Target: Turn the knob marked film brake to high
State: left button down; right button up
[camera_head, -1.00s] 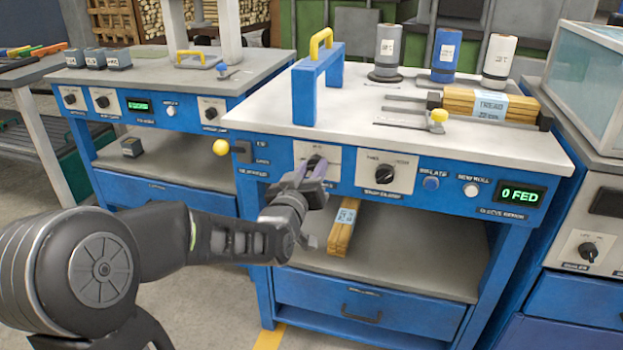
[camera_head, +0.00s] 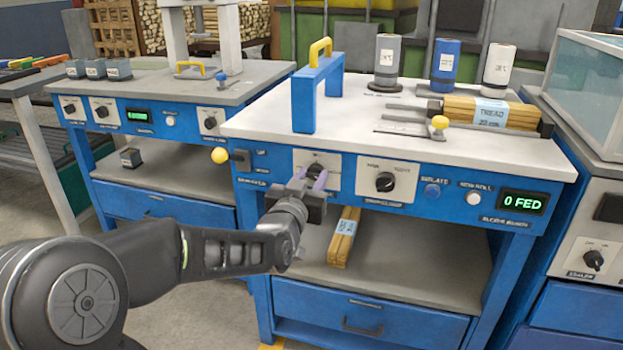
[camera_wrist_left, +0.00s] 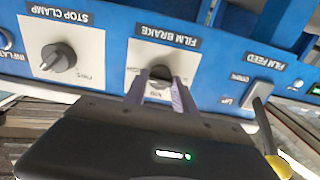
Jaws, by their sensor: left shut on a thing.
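The film brake knob (camera_wrist_left: 160,73) is a dark round knob on a pale plate, under an upside-down FILM BRAKE label in the left wrist view. In the head view the knob (camera_head: 316,170) shows on the blue front of the middle bench. My left gripper (camera_head: 310,180) reaches it from the front, and its two purple-grey fingers (camera_wrist_left: 162,92) are shut on the knob, one on each side. HIGH stands left of the knob and MID below it in the wrist view. The fingers partly hide the plate, and I cannot read the pointer's setting. My right gripper is not in view.
The stop clamp knob (camera_wrist_left: 58,57) sits on its own plate beside this one; it also shows in the head view (camera_head: 385,182). On the other side is the film feed lever (camera_wrist_left: 262,122) with a yellow ball (camera_head: 220,155). A wood bundle (camera_head: 343,237) lies on the shelf below.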

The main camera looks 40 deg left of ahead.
pick_arm(q)
jog(key=c, duration=1)
grip_release()
jog(key=p+v, duration=0.1)
jog(key=v, duration=0.7)
jog(key=shift+w+f, duration=0.1)
